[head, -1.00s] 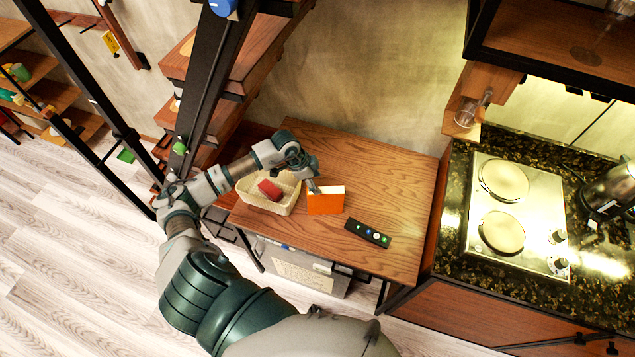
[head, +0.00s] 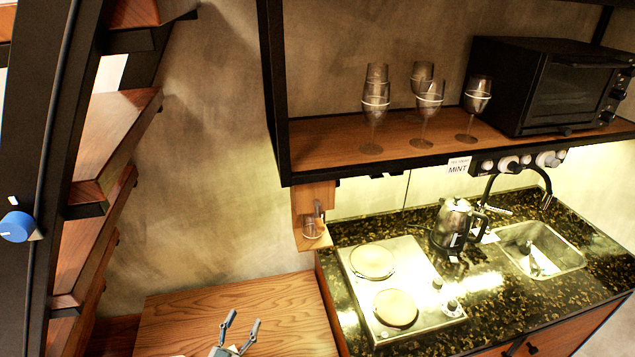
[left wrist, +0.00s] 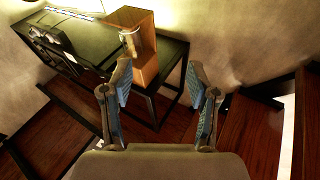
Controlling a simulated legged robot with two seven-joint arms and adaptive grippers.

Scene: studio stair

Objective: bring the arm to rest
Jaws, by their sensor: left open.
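My left gripper (head: 243,320) shows at the bottom edge of the head view, over the wooden table (head: 180,316). Its two fingers are spread, with nothing between them. In the left wrist view the open, empty fingers (left wrist: 159,72) frame the lower part of a wooden bracket and dark reddish wood. The rest of my left arm is below the head view. My right gripper is in neither view.
Wooden stair treads (head: 112,135) on a dark frame rise at left. Right of the table, a stone counter (head: 480,300) holds a hob (head: 354,270), a kettle (head: 455,222) and a sink (head: 540,250). Above it, a shelf (head: 340,146) carries glasses and an oven (head: 545,88).

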